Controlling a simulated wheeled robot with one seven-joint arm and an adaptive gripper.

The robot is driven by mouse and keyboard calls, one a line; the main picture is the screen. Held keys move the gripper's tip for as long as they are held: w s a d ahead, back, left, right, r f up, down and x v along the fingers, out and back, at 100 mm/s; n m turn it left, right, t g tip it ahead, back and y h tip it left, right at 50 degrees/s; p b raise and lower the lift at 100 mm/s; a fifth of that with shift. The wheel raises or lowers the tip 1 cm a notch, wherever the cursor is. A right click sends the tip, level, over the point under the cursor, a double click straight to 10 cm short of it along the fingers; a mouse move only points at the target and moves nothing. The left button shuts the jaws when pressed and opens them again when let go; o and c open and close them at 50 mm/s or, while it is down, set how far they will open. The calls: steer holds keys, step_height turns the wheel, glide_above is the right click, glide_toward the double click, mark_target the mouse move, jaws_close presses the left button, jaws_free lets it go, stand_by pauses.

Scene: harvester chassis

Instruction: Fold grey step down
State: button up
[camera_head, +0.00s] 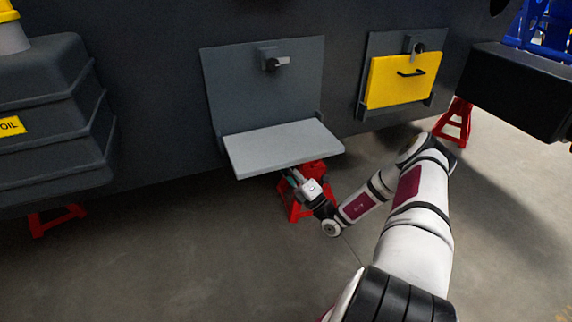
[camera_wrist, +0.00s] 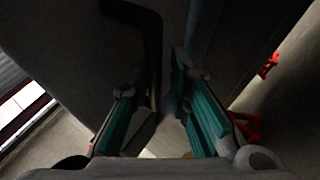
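The grey step (camera_head: 283,147) sticks out flat from its dark back plate (camera_head: 262,92) on the chassis side in the head view. A latch (camera_head: 275,64) sits at the top of that plate. My gripper (camera_head: 292,177) is below the step's front edge, its tips partly hidden by the step. In the wrist view my gripper (camera_wrist: 157,88) shows its two teal fingers spread apart. A dark bent bar (camera_wrist: 152,40) reaches down toward the gap between them. I cannot tell whether it touches a finger.
A yellow panel (camera_head: 400,80) with a black handle and its own latch (camera_head: 417,50) is right of the step. A red stand (camera_head: 296,206) is just behind my gripper, and another (camera_head: 455,122) stands farther right. A dark ribbed tank (camera_head: 50,120) is at left. The floor in front is clear.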

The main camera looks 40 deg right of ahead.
steer(key=shift+o, duration=0.4)
steer(key=shift+s, duration=0.25)
steer(key=v, duration=1.1)
steer(key=shift+f, duration=0.3)
steer(key=shift+s+d, duration=0.15)
